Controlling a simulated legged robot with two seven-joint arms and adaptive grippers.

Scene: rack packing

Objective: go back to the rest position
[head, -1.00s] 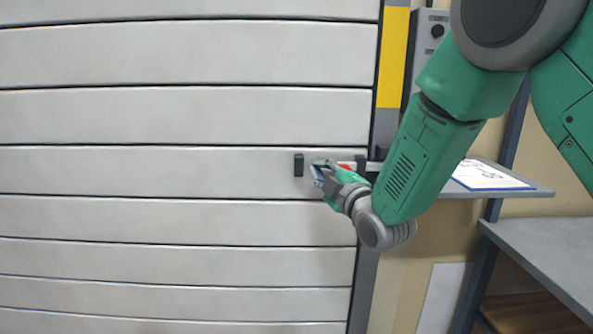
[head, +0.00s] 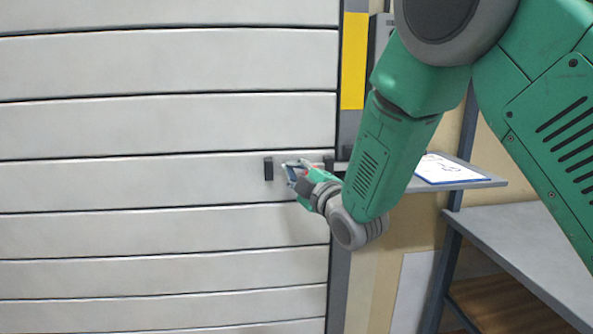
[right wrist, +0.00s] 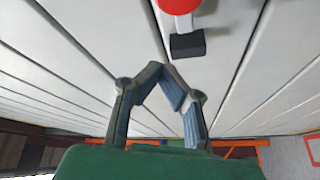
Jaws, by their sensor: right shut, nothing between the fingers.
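My right gripper (head: 289,170) is in front of the slatted shutter, beside the latch, in the head view. In the right wrist view the right gripper's fingertips (right wrist: 162,72) meet, with nothing between them. The red knob (right wrist: 178,4) of the latch and a black bracket (right wrist: 187,45) show ahead of the fingers, apart from them in the picture. In the head view the left black bracket (head: 268,168) is clear, while the knob is mostly hidden behind the gripper. My left gripper is in neither view.
The closed grey shutter (head: 150,120) fills the left side. To the right are a yellow-marked post (head: 353,60), a small shelf (head: 480,183) with a paper clipboard (head: 440,170), and a grey table (head: 530,235). My right arm passes in front of the post and shelf.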

